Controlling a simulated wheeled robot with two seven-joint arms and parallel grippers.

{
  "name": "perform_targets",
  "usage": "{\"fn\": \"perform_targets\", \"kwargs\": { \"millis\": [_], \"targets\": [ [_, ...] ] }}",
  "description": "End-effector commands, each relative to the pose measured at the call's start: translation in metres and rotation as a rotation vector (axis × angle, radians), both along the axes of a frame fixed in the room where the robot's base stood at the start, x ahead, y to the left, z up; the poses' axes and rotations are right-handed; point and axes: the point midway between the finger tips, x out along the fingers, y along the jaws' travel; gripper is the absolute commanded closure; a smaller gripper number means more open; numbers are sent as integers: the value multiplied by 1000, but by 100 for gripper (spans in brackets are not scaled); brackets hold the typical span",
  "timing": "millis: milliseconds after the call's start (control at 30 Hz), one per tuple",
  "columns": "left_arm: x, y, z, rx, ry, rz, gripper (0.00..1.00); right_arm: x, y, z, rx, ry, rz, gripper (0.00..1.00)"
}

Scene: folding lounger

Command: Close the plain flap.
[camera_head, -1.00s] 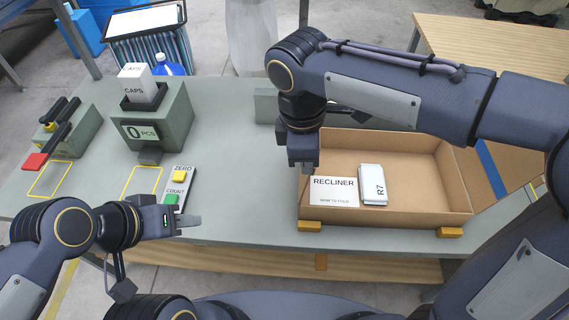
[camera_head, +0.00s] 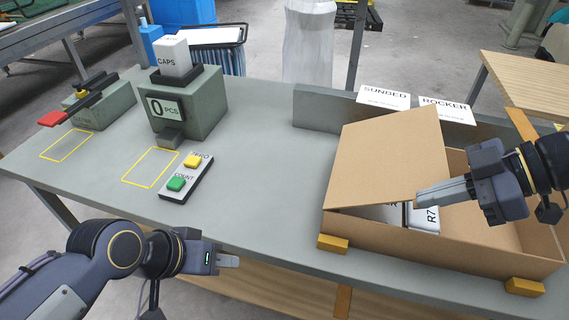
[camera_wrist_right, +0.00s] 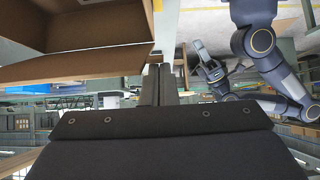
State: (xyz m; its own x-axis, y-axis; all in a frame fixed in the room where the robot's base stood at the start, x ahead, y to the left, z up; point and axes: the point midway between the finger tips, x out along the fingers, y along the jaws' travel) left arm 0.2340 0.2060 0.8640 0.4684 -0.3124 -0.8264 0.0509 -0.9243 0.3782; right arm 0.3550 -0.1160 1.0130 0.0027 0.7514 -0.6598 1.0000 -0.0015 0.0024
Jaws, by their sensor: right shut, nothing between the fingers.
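The cardboard box (camera_head: 470,250) stands on the right of the bench. Its plain flap (camera_head: 385,155) has no print and lies tilted over the left part of the box, with its right side raised. The white R7 item (camera_head: 425,218) and a sliver of white leaflet show beneath the flap's front edge; the rest is hidden. My right gripper (camera_head: 428,195) is shut and empty at the flap's front right corner, over the box; I cannot tell if it touches the flap. Its fingers also show in the right wrist view (camera_wrist_right: 158,85). My left gripper (camera_head: 228,261) looks shut and empty at the bench's front edge.
SUNBED (camera_head: 384,97) and ROCKER (camera_head: 447,110) cards stand on the ledge behind the box. Yellow blocks (camera_head: 333,243) sit at its front. The CAPS counter (camera_head: 185,105) and button panel (camera_head: 186,177) are on the left. The bench middle is clear.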

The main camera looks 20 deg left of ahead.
Motion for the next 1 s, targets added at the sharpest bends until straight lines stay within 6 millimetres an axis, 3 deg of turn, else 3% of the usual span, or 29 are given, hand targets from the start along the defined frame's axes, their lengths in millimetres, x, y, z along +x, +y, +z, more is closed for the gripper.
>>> {"fn": "perform_targets", "kwargs": {
  "millis": [33, 100, 400, 700, 1000],
  "targets": [
    [0, 0, -32, 0, 0, 0, 64, 1, -7, -25, 43, 0, -6, 100],
    [0, 0, -53, 0, 0, 0, 64, 0, -13, -36, 107, 0, -4, 100],
    [0, 0, -120, 0, 0, 0, 64, 0, -28, -72, 337, 1, -1, 100],
    [0, 0, -152, 0, 0, 0, 64, 0, -31, -89, 376, 0, 3, 100],
    [0, 0, -150, 0, 0, 0, 64, 0, -31, -87, 374, 2, 2, 100]
  ]
}}
